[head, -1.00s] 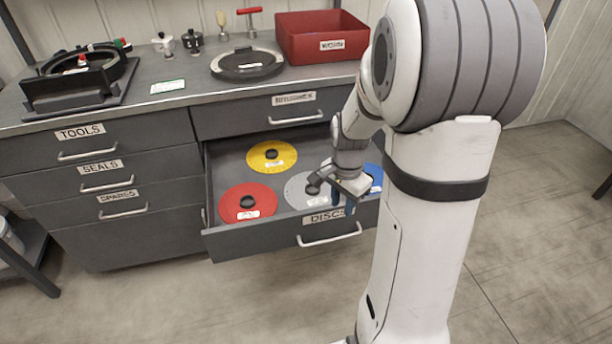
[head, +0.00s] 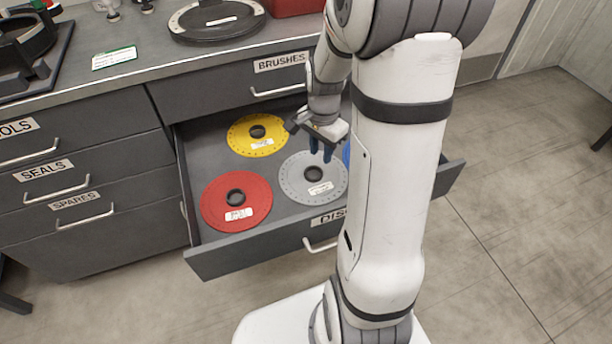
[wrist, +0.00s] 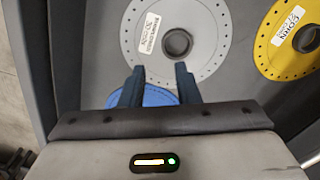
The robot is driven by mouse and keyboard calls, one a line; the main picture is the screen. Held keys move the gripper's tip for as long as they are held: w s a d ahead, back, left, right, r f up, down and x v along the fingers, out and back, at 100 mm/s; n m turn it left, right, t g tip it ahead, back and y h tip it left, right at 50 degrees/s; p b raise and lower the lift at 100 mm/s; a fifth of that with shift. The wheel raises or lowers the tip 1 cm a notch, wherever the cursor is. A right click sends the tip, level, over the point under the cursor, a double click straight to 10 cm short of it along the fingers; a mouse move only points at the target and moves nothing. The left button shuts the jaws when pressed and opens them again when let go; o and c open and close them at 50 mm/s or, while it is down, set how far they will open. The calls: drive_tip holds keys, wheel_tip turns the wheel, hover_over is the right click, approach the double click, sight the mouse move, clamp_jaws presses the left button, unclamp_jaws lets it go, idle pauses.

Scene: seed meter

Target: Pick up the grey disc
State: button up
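The grey disc (head: 313,178) lies flat in the open DISCS drawer, with a dark hub at its centre and a white label. In the wrist view the grey disc (wrist: 206,62) is just beyond my fingertips, its hub (wrist: 177,43) a little ahead of and between them. My gripper (head: 321,155) is above the drawer, over the far right part of the grey disc. In the wrist view my gripper (wrist: 158,72) has its two blue fingers apart with nothing between them. I cannot tell the exact height above the disc.
A red disc (head: 236,202) and a yellow disc (head: 257,135) lie left of the grey one. A blue disc (wrist: 155,96) lies partly under my fingers. The drawer front (head: 262,250) and side walls bound the space. The counter (head: 130,63) overhangs behind.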

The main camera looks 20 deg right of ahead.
sight(319, 177)
drive_tip(key=f+b, duration=0.1)
drive_tip(key=f, duration=0.2)
drive_tip(key=f+b, duration=0.2)
drive_tip(key=f, duration=0.2)
drive_tip(key=f+b, duration=0.1)
drive_tip(key=f, duration=0.2)
drive_tip(key=shift+w+d+f, duration=0.15)
drive_tip(key=shift+w+d, duration=0.05)
drive_tip(key=shift+w, duration=0.2)
drive_tip(key=shift+c, duration=0.2)
clamp_jaws()
